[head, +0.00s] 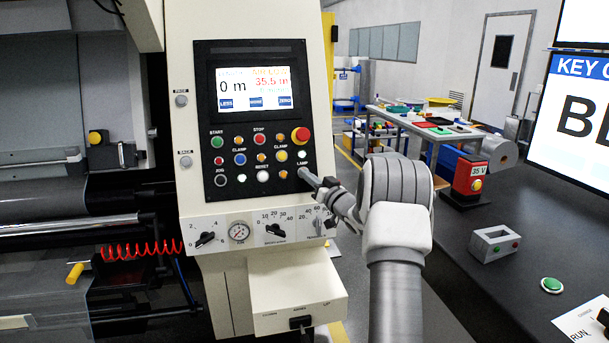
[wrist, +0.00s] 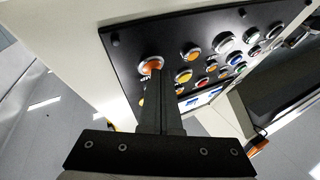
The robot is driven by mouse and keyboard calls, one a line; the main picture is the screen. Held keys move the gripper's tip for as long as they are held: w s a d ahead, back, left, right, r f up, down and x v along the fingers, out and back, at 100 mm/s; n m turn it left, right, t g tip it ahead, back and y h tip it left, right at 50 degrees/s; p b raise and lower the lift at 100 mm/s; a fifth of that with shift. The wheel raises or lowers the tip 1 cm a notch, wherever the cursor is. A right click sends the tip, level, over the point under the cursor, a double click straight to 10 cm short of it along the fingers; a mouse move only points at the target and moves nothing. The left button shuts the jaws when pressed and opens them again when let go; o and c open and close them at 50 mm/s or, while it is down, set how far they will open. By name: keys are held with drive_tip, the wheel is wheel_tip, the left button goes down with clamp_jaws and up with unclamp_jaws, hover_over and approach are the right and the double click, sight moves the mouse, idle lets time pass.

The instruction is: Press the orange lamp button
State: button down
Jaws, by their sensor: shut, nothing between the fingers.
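The orange lamp button (wrist: 150,66), with a bright ring, shows in the wrist view at the panel's corner. My gripper (wrist: 158,74) is shut and empty, its fingertips right at this button and covering part of it. I cannot tell whether they touch it or whether it is pushed in. In the head view my gripper (head: 303,173) reaches in from the right to the lower right of the black control panel (head: 204,128), just under the LAMP label. The lamp button itself is hidden there behind the fingertips.
Several other buttons sit close by, including a yellow one (head: 281,156) and a red mushroom button (head: 300,135). A screen (head: 255,88) is above them. Dials, including a black knob (head: 275,230), lie below. A dark table (head: 530,210) stands at the right.

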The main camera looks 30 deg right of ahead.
drive_tip(key=shift+s+r, duration=0.1)
idle(0.3)
drive_tip(key=shift+s+a+r, duration=0.1)
drive_tip(key=shift+s+a, duration=0.05)
drive_tip(key=shift+s, duration=0.1)
drive_tip(key=s+a+r, duration=0.1)
drive_tip(key=s+r, duration=0.1)
drive_tip(key=s, duration=0.3)
drive_tip(key=shift+s+a+r, duration=0.15)
drive_tip(key=shift+s+a, duration=0.05)
drive_tip(key=shift+a, duration=0.05)
drive_tip(key=shift+a+r, duration=0.1)
idle(0.6)
